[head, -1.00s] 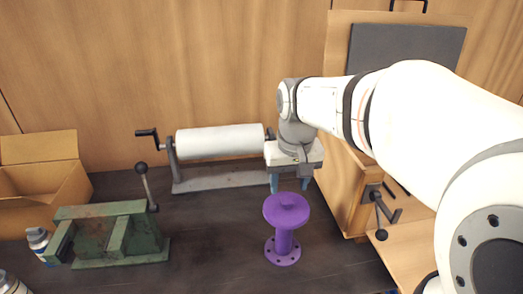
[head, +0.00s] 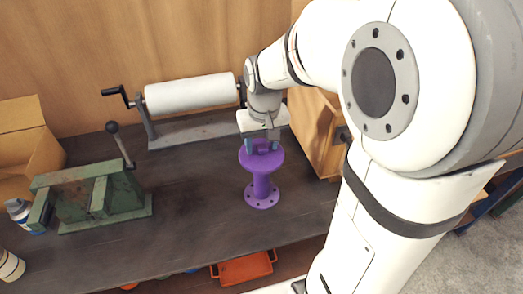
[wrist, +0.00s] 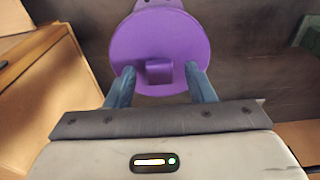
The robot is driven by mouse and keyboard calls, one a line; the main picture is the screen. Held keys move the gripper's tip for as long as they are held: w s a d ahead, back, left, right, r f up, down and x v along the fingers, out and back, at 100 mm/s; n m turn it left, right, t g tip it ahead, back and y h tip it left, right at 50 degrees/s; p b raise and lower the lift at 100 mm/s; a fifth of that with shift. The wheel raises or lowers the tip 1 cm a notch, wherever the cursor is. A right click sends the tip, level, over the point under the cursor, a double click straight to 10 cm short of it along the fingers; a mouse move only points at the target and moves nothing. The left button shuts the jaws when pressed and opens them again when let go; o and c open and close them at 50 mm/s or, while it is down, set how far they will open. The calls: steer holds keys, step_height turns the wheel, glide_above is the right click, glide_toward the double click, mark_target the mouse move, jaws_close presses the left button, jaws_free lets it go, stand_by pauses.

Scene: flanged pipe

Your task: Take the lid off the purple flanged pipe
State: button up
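The purple flanged pipe (head: 262,187) stands upright on the dark bench, with a bolt-holed flange at its foot. Its round purple lid (head: 262,163) sits on top and also fills the upper middle of the wrist view (wrist: 160,35). A small purple knob (wrist: 159,71) stands up from the lid. My gripper (head: 261,149) is over the lid, pointing down. In the wrist view its two blue fingers (wrist: 161,86) are open, one on each side of the knob, with a gap on both sides. Whether the fingertips touch the lid I cannot tell.
A white roll on a cranked stand (head: 190,93) is behind and left. A green vise-like tool (head: 90,195) with a lever stands at left, near a spray can (head: 18,210) and cardboard box (head: 28,140). A wooden cabinet (head: 318,130) is close at right.

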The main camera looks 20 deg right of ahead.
steer(key=c, duration=1)
